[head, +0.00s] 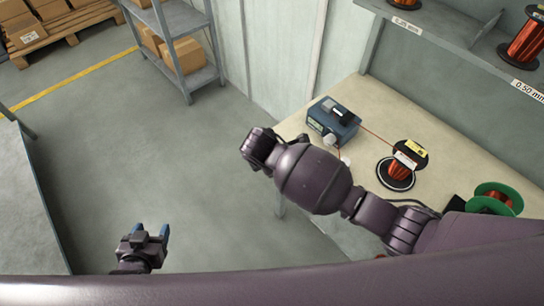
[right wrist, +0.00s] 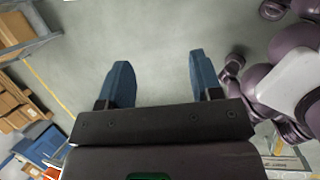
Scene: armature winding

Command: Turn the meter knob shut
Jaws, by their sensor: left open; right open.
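The blue meter (head: 322,119) stands on the workbench in the head view, with a dark part on top. A pale round part at its front (head: 330,140) looks like the knob; its setting is too small to tell. My right arm passes in front of the bench, close to the meter's near side. My left gripper (head: 151,232) is open and empty over the floor at lower left, well away from the meter. My right gripper (right wrist: 160,65) is open and empty in the right wrist view, with bare floor between its blue fingers. The meter is not between them.
A copper wire runs from the meter to a spool (head: 398,170) on the bench (head: 440,135). A green spool (head: 494,198) stands at right. A wall shelf (head: 450,45) with spools hangs above.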

